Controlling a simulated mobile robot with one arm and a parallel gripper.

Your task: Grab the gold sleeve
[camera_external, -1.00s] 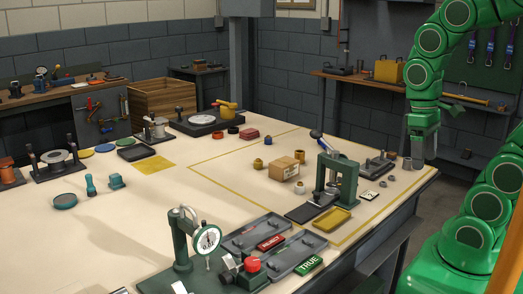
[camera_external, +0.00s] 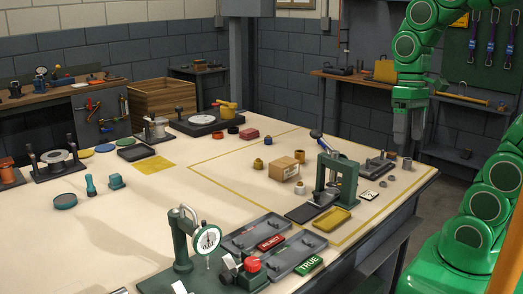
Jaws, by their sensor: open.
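At this size I cannot tell which one is the gold sleeve. My gripper (camera_external: 409,138) is open and empty, pointing down above the right end of the bench, well to the right of these pieces.
Small grey pieces (camera_external: 407,163) sit below my gripper. A dial gauge stand (camera_external: 187,240) is at the front.

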